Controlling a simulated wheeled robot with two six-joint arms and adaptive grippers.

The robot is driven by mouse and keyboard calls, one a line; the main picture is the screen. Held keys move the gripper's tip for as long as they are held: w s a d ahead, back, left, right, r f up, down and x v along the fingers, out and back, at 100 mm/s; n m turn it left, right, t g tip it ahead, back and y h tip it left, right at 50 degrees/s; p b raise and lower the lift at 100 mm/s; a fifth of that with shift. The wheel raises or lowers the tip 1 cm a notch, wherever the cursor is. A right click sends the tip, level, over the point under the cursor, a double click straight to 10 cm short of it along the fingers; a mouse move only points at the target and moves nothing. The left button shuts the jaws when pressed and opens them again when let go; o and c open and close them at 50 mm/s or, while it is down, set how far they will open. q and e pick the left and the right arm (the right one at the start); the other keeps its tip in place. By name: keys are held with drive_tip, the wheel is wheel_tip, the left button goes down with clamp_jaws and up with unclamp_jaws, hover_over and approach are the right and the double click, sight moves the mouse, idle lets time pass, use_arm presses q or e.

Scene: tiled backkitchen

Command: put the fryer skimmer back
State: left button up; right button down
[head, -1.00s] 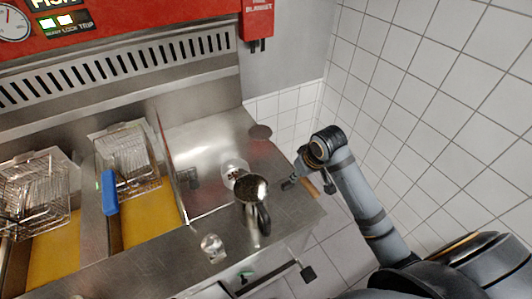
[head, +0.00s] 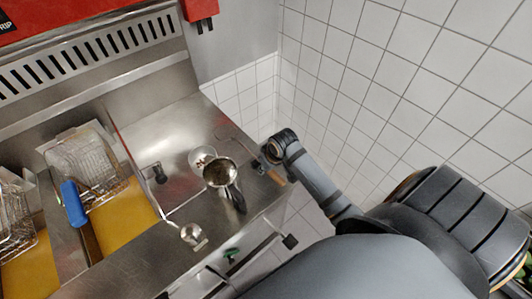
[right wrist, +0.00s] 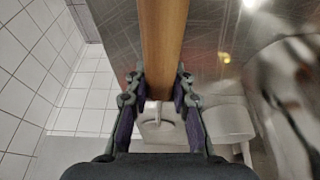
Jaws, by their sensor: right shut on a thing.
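My right gripper (head: 264,166) is at the right end of the steel counter, its arm coming in from the right. It is shut on a wooden handle (head: 277,179), seemingly the fryer skimmer's. In the right wrist view the handle (right wrist: 163,45) runs up from between the two fingers (right wrist: 158,95). A thin round outline on the counter's far right, beyond the gripper, may be the skimmer's head; it is too faint to be sure. My left gripper is not in view.
A metal pot with a dark handle (head: 221,172) stands close left of the gripper, beside a white bowl (head: 201,157). A small metal cup (head: 192,235) sits at the front edge. Fryer baskets (head: 85,160) are at left. A tiled wall (head: 390,90) is at right.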

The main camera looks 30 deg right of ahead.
drive_tip(key=c, duration=1.2)
unclamp_jaws()
drive_tip(key=shift+f, duration=0.1)
drive_tip(key=shift+o, duration=0.2)
drive_tip(key=v, duration=1.2)
